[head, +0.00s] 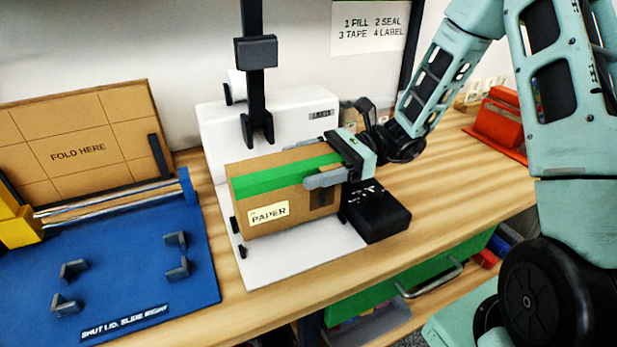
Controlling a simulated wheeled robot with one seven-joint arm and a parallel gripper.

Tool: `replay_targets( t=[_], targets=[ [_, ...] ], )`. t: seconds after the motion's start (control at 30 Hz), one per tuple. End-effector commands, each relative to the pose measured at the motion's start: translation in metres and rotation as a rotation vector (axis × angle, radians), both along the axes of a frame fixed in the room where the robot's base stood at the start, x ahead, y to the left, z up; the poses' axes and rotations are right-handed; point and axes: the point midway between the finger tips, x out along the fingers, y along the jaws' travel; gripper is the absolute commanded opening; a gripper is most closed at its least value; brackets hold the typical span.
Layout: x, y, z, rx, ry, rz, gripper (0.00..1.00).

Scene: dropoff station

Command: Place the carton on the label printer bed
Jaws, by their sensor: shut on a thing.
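The carton (262,207) is a brown box with a green band along its top and a "PAPER" label on its front. It is at the white label printer's bed (300,262), in front of the printer's white housing (300,115). Its underside is hidden, so I cannot tell whether it rests on the bed or is just above it. My gripper (328,174) is shut on the carton's right end, coming from the right. One finger shows along the front face; the other is hidden behind the carton.
A black block (375,212) stands right of the bed. A black post (255,70) with a forked end hangs above the printer. A blue fixture (130,270) with grey corner stops lies left, with a "FOLD HERE" board (80,140) behind. A red item (497,120) sits at the right.

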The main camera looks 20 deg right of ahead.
Motion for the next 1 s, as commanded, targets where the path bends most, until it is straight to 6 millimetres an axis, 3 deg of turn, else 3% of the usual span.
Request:
replay_targets(
  t=[0.17,0.53,0.57,0.6,0.9,1.0],
  targets=[
    [0.000,0.000,-0.025,0.001,0.002,-0.001,0.40],
    [0.000,0.000,-0.030,0.001,0.001,-0.001,0.40],
    [0.000,0.000,-0.029,0.000,0.000,-0.001,0.87],
    [0.000,0.000,-0.029,0.000,0.000,-0.001,0.98],
    [0.000,-0.001,-0.026,-0.001,-0.001,-0.001,1.00],
    [0.001,-0.012,-0.027,-0.001,-0.002,-0.003,1.00]
  ],
)
